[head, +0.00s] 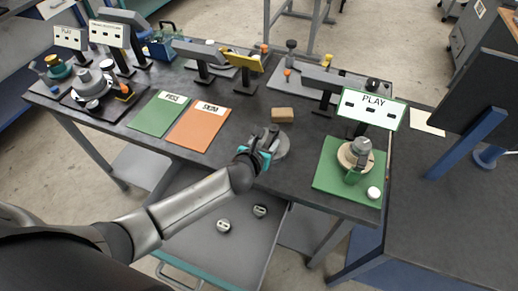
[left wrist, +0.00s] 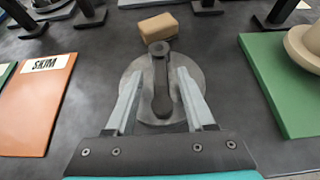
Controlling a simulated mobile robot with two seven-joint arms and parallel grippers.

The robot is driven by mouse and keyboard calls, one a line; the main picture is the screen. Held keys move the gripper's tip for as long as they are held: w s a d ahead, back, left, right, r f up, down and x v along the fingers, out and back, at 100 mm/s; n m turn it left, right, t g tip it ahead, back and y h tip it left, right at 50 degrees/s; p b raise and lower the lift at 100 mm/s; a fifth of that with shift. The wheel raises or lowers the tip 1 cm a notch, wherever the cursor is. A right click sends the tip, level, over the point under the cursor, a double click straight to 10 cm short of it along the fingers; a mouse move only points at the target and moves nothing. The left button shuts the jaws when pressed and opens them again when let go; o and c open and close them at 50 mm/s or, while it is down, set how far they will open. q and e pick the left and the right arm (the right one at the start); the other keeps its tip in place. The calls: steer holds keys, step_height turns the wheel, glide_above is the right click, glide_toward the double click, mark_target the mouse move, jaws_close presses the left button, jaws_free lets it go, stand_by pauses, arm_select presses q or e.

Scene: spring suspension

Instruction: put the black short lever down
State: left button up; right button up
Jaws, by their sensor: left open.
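The black short lever (left wrist: 161,90) lies on a round grey disc (left wrist: 134,78) on the dark table, as the left wrist view shows. My left gripper (left wrist: 160,78) is open, with one finger on each side of the lever and a gap visible around it. In the head view my left gripper (head: 265,142) is low over the grey disc (head: 283,147), and the lever there is mostly hidden by the gripper. My right gripper is not in view.
A tan block (head: 282,115) lies just behind the disc. An orange mat (head: 199,128) and a green mat (head: 158,116) lie left. A green board (head: 327,178) with a beige round part (head: 344,156) lies right. An open drawer (head: 235,245) sits below the table's front edge.

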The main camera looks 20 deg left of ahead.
arm_select(q)
steer(key=p+v, duration=0.2)
steer(key=v, duration=0.9)
steer(key=shift+s, duration=0.25)
